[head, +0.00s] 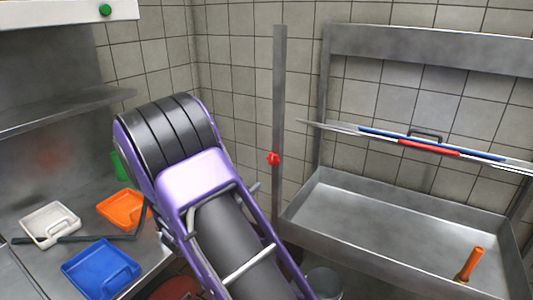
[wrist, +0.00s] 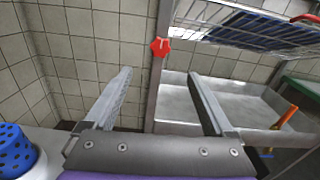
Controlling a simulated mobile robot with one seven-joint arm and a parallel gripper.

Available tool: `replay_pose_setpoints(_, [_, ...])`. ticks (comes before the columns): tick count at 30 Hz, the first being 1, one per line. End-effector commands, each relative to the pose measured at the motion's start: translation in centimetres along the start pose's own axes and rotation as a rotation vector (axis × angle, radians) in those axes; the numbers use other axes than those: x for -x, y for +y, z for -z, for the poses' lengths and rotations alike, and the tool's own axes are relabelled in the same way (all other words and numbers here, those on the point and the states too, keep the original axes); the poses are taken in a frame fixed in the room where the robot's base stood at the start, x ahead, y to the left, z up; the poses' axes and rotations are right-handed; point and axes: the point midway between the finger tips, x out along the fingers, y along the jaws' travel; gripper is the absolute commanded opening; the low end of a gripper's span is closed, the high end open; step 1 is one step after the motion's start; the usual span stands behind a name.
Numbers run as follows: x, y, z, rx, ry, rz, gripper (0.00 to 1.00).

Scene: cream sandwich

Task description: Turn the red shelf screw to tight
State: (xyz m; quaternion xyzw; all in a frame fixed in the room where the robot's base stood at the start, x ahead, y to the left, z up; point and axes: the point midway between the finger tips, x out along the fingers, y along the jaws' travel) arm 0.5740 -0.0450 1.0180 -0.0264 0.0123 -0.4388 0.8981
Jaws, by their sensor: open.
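The red shelf screw (head: 273,158) is a small star-shaped knob on an upright grey metal post (head: 279,85), right of my purple and black arm in the head view. In the wrist view the red screw (wrist: 160,46) sits on the same post, a little above the space between my fingertips. My gripper (wrist: 161,73) is open and empty, with one finger on each side of the post in the picture. The fingers do not appear to touch the screw; the exact distance cannot be told. In the head view my arm mostly hides the gripper.
A metal basin (head: 390,218) is right of the post, holding an orange-handled thing (head: 470,264). A wire shelf (wrist: 255,27) with blue and red parts hangs above it. Blue (head: 100,270), orange (head: 122,208) and white (head: 50,223) trays lie on the left counter. A tiled wall stands behind.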

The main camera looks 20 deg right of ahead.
Motion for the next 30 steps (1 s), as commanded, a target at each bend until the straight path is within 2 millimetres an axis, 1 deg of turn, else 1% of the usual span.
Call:
replay_pose_setpoints(1, [0.0,-0.1,-0.6,0.055,0.001,0.001,0.89])
replay_pose_setpoints(3, [-0.1,-0.1,-0.4,0.107,0.001,0.001,0.89])
replay_pose_setpoints(6, [-0.4,-0.1,0.0,0.138,0.001,0.001,0.89])
replay_pose_setpoints(8, [-1.0,-0.1,0.1,0.14,0.001,0.001,0.89])
replay_pose_setpoints(11, [-2.5,-0.2,0.1,0.137,0.001,0.003,0.89])
replay_pose_setpoints(24, [-12.0,-0.2,0.1,0.136,0.001,0.002,0.89])
replay_pose_setpoints(30, [-15.5,-0.1,0.1,0.135,0.001,0.002,0.89])
